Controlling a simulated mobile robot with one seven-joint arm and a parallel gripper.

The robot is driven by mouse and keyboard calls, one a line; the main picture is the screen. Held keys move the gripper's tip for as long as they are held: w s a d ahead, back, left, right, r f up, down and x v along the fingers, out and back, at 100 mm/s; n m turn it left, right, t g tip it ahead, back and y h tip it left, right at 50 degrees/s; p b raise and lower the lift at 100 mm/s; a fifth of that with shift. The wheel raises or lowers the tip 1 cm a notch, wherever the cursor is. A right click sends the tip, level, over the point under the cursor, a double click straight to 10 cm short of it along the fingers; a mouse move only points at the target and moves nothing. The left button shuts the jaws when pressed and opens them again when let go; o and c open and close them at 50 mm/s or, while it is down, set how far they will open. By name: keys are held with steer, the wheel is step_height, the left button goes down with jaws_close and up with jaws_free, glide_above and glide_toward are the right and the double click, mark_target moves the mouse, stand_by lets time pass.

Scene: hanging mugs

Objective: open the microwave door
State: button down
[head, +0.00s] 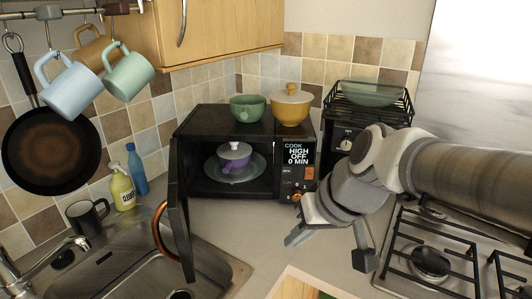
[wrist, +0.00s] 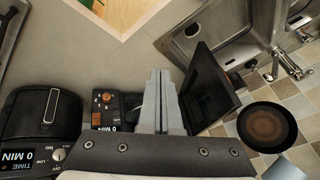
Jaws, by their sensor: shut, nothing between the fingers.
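The black microwave (head: 210,119) stands on the counter against the tiled wall. Its door (head: 178,200) is swung wide open to the left, with a copper-coloured curved handle (head: 160,232) on its outer side. The door also shows in the wrist view (wrist: 209,88). Inside, a purple lidded pot (head: 234,158) sits on the round plate. The panel (head: 297,170) reads COOK HIGH OFF 0 MIN. My gripper (head: 292,238) is in front of the panel side, apart from the door. In the wrist view, its fingers (wrist: 160,75) are together and empty.
A green bowl (head: 248,108) and a yellow lidded pot (head: 291,105) stand on the microwave. The sink (head: 215,262) is below the open door. A black appliance (head: 350,135) and the stove (head: 430,255) are on the right. Mugs (head: 128,72) and a pan (head: 50,150) hang at left.

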steer(key=w+a+f+n+g+y+p, duration=0.1)
steer(key=w+a, duration=0.2)
steer(key=a, duration=0.3)
steer(key=w+a+f+n+g+y, duration=0.1)
steer(key=w+a+y, duration=0.1)
steer(key=w+a, duration=0.25)
steer(key=a+f, duration=0.8)
steer(key=a, duration=0.2)
steer(key=shift+s, duration=0.25)
steer(key=shift+a, duration=0.1)
steer(key=s+a+m+t+p, duration=0.1)
steer(key=s+a, duration=0.2)
steer(key=a, duration=0.5)
steer(key=shift+s+h, duration=0.2)
steer(key=shift+h, duration=0.1)
steer(key=shift+a+f, duration=0.1)
